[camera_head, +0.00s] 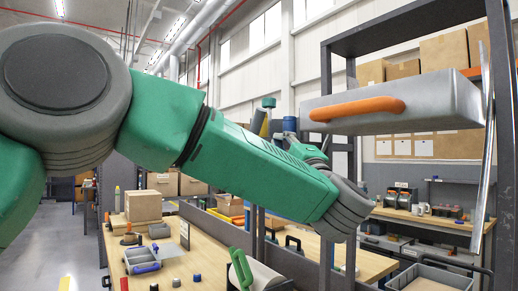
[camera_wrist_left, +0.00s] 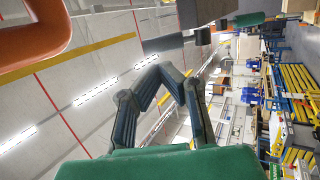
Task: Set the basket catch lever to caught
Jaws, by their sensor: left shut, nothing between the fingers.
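A small lever-like part with a dark green grip (camera_head: 268,102) stands just beyond my left gripper in the head view. It looks like the catch lever, but its setting cannot be told. The green grip also shows at the top of the left wrist view (camera_wrist_left: 250,19), beside a dark block. A grey metal body with a thick orange handle (camera_head: 356,108) is to the right of it. My left gripper (camera_head: 295,145) is shut and empty, below and left of the orange handle and apart from it. Its dark fingers meet in the left wrist view (camera_wrist_left: 160,68). My right gripper is not in view.
A dark upright frame (camera_head: 327,100) stands close behind my left wrist. A green handle (camera_head: 240,268) rises at bottom centre. A grey bin (camera_head: 440,272) is at lower right.

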